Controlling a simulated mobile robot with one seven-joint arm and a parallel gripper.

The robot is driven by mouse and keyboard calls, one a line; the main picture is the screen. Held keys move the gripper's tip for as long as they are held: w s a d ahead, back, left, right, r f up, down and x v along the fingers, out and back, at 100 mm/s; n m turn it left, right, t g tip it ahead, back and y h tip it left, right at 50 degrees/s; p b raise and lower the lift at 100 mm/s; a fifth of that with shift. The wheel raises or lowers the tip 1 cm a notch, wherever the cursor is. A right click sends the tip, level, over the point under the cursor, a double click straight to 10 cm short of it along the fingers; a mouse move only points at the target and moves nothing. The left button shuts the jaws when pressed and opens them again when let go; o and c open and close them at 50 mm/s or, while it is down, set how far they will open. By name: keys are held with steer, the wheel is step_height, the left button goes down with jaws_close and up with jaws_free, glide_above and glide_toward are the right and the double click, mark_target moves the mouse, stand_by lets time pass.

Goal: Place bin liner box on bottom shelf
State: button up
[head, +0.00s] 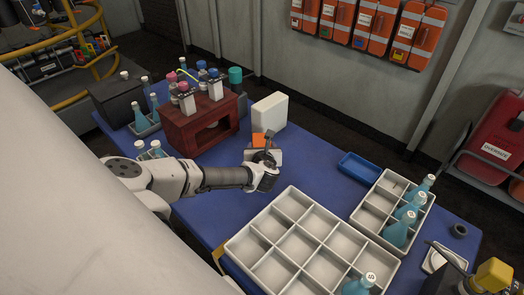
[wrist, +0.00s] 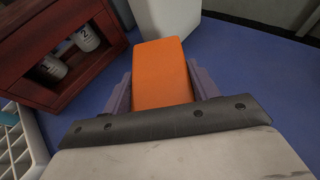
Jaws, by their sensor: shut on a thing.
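An orange box (wrist: 162,75), which I take to be the bin liner box, sits between the two fingers of my gripper (wrist: 162,88) in the wrist view. My gripper is shut on it. In the head view my gripper (head: 265,157) is over the blue table, with a bit of the orange box (head: 259,140) showing behind it. The dark red wooden rack (head: 190,133) stands left of and behind my gripper, with an open lower compartment. In the wrist view the rack (wrist: 88,15) holds numbered white containers (wrist: 82,36). I cannot tell which shelf is the bottom shelf.
A white block-like container (head: 270,111) stands just behind the orange box. A large grey divided tray (head: 235,243) lies in front, with a smaller bottle tray (head: 360,213) and a blue tray (head: 358,168) to the right. Bottles and a dark box (head: 116,97) crowd the left.

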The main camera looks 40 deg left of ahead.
steer(key=shift+r, duration=0.2)
step_height(320, 180, up, 10)
steer(key=p, duration=0.8)
steer(key=shift+p, duration=0.3)
step_height(320, 180, up, 10)
steer(key=shift+f+b, duration=0.15)
steer(key=shift+b, duration=0.15)
